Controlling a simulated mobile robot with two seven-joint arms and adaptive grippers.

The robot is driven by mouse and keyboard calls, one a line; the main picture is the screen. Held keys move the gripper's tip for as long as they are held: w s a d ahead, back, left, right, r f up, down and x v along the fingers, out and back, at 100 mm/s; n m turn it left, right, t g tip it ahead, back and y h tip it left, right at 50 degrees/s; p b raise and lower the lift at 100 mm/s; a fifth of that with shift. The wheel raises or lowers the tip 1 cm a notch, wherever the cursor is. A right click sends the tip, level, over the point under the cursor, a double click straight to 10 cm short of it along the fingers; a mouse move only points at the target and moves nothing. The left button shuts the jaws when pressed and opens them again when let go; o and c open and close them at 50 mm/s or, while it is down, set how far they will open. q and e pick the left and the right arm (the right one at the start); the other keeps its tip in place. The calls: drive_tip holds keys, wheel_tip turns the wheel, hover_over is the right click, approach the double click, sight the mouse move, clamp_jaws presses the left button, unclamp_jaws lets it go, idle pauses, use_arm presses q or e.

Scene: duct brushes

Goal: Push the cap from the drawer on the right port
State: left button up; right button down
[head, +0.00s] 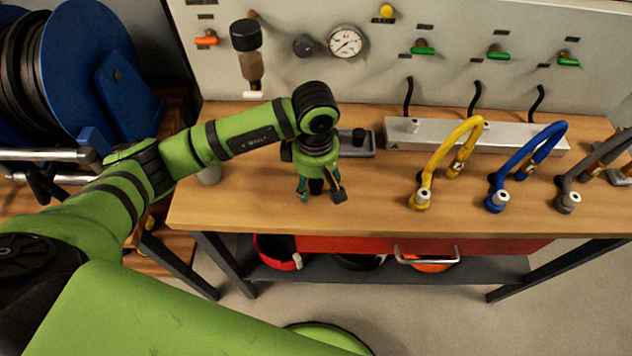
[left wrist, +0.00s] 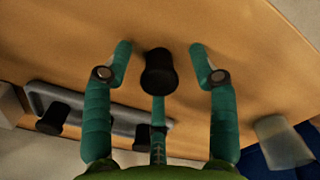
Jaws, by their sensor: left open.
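My left gripper (head: 319,194) points down over the bench top, left of the hoses. In the left wrist view its green fingers (left wrist: 160,50) are spread, with a black cap (left wrist: 160,72) between them and a gap on each side. That cap is partly hidden in the head view (head: 316,187). A second black cap (head: 358,136) stands in a grey tray (head: 360,153) behind the gripper, also visible in the left wrist view (left wrist: 52,118). The red drawer (head: 340,243) is under the bench top. A silver port block (head: 500,142) lies at the back; its right part is partly behind hoses.
Yellow (head: 437,160), blue (head: 520,160) and grey (head: 585,165) hoses arch over the bench's right half. A pale cup (head: 209,173) stands at the left. A panel (head: 460,25) with a gauge (head: 345,41) rises behind. Bare wood lies between gripper and yellow hose.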

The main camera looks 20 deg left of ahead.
use_arm(q)
drive_tip(key=c, duration=1.1)
drive_tip(key=shift+o, duration=0.2)
drive_tip(key=shift+r+b, duration=0.35)
drive_tip(key=shift+r, duration=0.25)
wheel_tip(320, 180, up, 3)
drive_tip(key=shift+w+f+b, duration=0.1)
drive_tip(key=shift+f+b, duration=0.05)
drive_tip(key=shift+b, duration=0.55)
drive_tip(key=s+d+r+b, duration=0.2)
drive_tip(key=s+d+r, duration=0.4)
drive_tip(key=d, duration=0.3)
drive_tip(key=shift+s+d+r, duration=0.3)
drive_tip(key=shift+d+r, duration=0.1)
drive_tip(key=shift+r, duration=0.2)
drive_tip(key=shift+a, duration=0.1)
